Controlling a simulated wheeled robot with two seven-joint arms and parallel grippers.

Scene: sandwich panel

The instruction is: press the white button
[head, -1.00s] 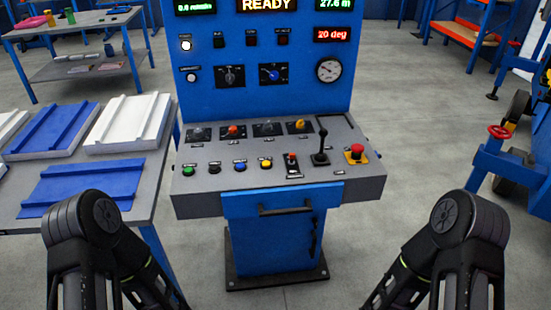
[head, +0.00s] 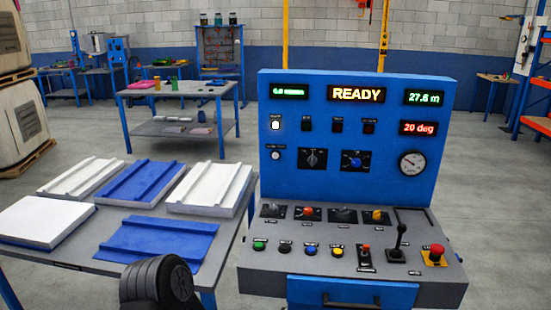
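The blue control console (head: 340,90) stands right of centre with a sloped grey desk. On the left of its upright panel is a bright white round light or button (head: 275,125). Below it is a second, duller whitish round button (head: 275,155). I cannot read their labels. The desk's front row holds a green button (head: 259,245), a dark button (head: 285,246), a blue button (head: 309,248) and a yellow button (head: 337,251). Neither gripper is in view. Only a dark part of my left arm shows at the bottom.
A black lever (head: 399,238) and a red emergency knob (head: 436,250) stand on the desk's right. A grey table (head: 75,262) with white and blue panels is close on the left. A workbench (head: 180,92) stands behind. Open floor lies right of the console.

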